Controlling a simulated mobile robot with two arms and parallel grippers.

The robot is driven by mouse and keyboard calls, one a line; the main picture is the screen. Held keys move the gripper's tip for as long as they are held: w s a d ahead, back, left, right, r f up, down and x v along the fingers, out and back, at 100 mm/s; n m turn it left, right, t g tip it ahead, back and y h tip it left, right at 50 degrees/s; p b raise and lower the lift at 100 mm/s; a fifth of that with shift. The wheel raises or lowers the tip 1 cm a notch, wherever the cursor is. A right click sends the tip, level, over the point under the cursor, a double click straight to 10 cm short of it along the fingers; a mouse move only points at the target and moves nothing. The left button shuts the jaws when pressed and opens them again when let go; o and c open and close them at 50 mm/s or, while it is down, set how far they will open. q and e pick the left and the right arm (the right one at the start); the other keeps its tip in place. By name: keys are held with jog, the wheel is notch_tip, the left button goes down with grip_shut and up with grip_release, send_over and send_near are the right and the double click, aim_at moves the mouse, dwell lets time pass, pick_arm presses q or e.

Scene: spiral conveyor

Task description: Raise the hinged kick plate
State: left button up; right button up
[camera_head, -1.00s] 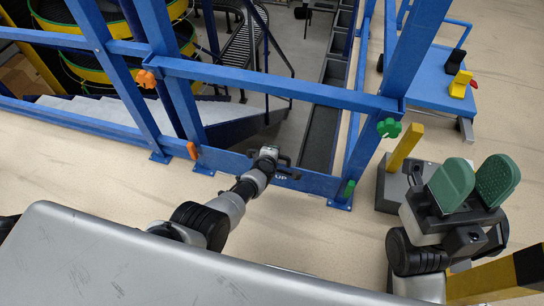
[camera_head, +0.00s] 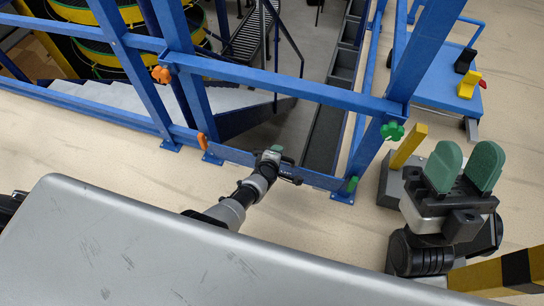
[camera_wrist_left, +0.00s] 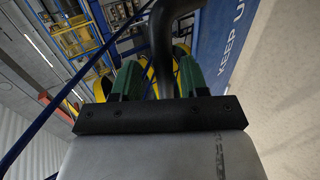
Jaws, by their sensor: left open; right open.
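The blue kick plate (camera_head: 236,155) runs low between the two blue posts of the gap in the rail frame. Its white lettering shows in the left wrist view (camera_wrist_left: 226,50). My left gripper (camera_head: 271,154) is at the middle of the plate, at its top edge. In the left wrist view its green fingers (camera_wrist_left: 157,80) stand apart, with a thick dark bar (camera_wrist_left: 163,50) between them, probably the plate's handle; contact is unclear. The gripper covers part of the plate. My right gripper (camera_head: 464,168) is open and empty, fingers up, right of the frame.
An orange latch (camera_head: 202,140) and a green latch (camera_head: 352,184) sit on the posts at either end. A green knob (camera_head: 392,131) is on the right post. A yellow post (camera_head: 408,147) stands close to my right gripper. The spiral conveyor (camera_head: 120,14) is behind the frame.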

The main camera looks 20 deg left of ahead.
pick_arm(q)
jog(key=shift+r+p+v, duration=0.25)
jog(key=shift+p+v, duration=1.65)
jog(key=shift+v, duration=1.05)
pick_arm(e)
jog(key=w+f+g+h, duration=0.4)
jog(key=w+f+g, duration=0.3)
jog(key=f+g, duration=0.2)
jog(key=shift+w+g, duration=0.25)
jog(key=shift+g, duration=0.85)
pick_arm(q)
jog(key=shift+w, duration=0.2)
jog(key=shift+c, duration=0.2)
